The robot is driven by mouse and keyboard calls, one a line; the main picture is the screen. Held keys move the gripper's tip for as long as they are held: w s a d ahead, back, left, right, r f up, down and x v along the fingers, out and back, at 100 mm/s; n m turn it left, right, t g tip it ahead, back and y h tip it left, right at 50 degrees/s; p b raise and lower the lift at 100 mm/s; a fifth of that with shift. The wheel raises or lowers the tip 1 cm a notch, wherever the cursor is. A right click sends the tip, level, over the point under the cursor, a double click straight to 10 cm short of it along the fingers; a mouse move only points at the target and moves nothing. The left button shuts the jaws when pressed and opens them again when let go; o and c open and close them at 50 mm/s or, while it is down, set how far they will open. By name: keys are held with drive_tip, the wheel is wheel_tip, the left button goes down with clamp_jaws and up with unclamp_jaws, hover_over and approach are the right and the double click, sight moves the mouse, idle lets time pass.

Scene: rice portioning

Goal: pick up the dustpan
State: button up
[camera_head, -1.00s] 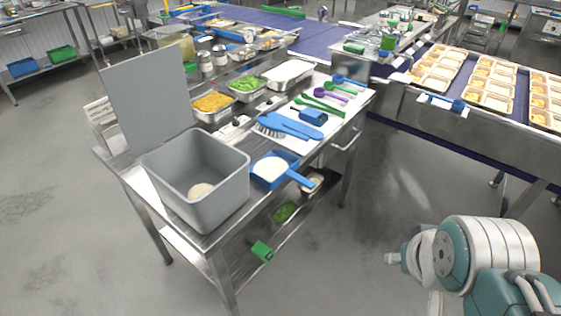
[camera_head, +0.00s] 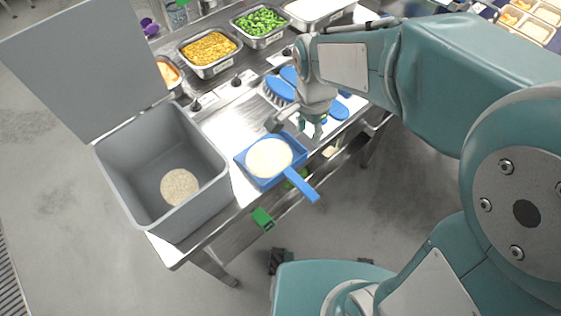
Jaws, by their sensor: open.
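The blue dustpan (camera_head: 243,157) lies at the front edge of the steel table, with a white heap, perhaps rice, in its pan. Its blue handle (camera_head: 303,186) points down and right, past the table edge. My gripper (camera_head: 299,130) is open and points down, above and just to the upper right of the pan. It appears apart from the dustpan and holds nothing that I can see. My arm reaches in from the right and hides part of the table and the tools behind it.
A grey bin (camera_head: 112,165) with its lid raised stands left of the dustpan, with a pale heap inside. Blue brushes (camera_head: 279,88) lie behind my gripper. Metal trays of yellow food (camera_head: 208,48) and green food (camera_head: 259,22) stand at the back. A green clip (camera_head: 262,218) hangs below the table edge.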

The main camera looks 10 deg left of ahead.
sight(300, 158)
drive_tip(key=f, duration=0.3)
drive_tip(key=a+f, duration=0.1)
drive_tip(key=f, duration=0.1)
drive_tip(key=shift+f, duration=0.3)
drive_tip(key=f, duration=0.5)
drive_tip(key=shift+s, duration=0.25)
drive_tip(key=shift+a+f, duration=0.15)
drive_tip(key=shift+a, duration=0.05)
drive_tip(key=shift+d, duration=0.1)
clamp_jaws()
